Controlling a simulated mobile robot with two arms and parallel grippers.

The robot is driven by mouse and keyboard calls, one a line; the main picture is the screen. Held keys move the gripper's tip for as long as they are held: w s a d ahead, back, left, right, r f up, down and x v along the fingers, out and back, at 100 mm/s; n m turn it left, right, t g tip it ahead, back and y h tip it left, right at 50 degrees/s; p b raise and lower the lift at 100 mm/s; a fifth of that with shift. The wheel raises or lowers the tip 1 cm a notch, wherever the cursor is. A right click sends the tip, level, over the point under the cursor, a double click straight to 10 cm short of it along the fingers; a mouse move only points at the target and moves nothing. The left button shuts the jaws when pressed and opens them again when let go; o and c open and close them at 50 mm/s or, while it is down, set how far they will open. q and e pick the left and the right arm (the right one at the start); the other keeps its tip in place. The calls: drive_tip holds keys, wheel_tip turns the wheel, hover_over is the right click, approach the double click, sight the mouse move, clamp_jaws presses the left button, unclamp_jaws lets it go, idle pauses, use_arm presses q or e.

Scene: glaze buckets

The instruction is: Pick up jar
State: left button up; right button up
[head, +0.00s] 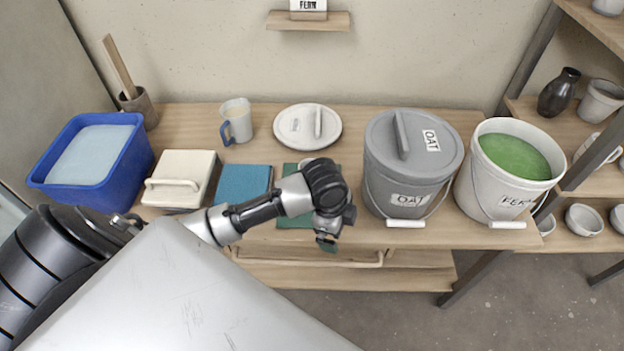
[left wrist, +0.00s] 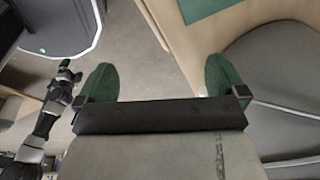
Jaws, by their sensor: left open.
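No one thing is plainly marked as the jar. A brown-grey pot (head: 147,110) with wooden sticks stands at the table's back left, and a dark, narrow-necked vessel (head: 557,93) stands on the right shelf. My left gripper (head: 328,240) is over the table's front edge, left of the grey OAT bucket (head: 408,170) and far from both. In the left wrist view its green fingers (left wrist: 163,82) are apart with nothing between them. Another arm of mine, seemingly the right, shows at the left of that view, its end (left wrist: 68,73) too small to read.
A blue tub (head: 140,165), a pale lidded box (head: 180,165), a mug (head: 236,120) and a round lid (head: 307,112) are on the table. A FERN bucket (head: 480,195) of green glaze stands right of the OAT bucket. Several bowls and pots fill the right shelves.

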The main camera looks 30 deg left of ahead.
use_arm(q)
drive_tip(key=w+a+r+m+y, duration=0.1)
drive_tip(key=w+a+r+m, duration=0.25)
drive_tip(key=w+a, duration=0.3)
drive_tip(key=m+g, duration=0.1)
drive_tip(key=g, duration=0.1)
approach(310, 163)
drive_tip(key=s+d, duration=0.3)
drive_tip(key=shift+m+y, duration=0.25)
drive_tip(key=shift+y, duration=0.15)
drive_tip(key=f, duration=0.6)
drive_tip(key=shift+a+b, duration=0.25)
drive_tip(key=shift+b, duration=0.05)
drive_tip(key=f, duration=0.5)
drive_tip(key=shift+w+a+f, duration=0.1)
drive_tip(key=shift+w+f, duration=0.1)
drive_tip(key=shift+w, duration=0.1)
drive_tip(key=c, duration=1.1)
drive_tip(key=shift+c, duration=0.2)
drive_tip(key=shift+r, duration=0.1)
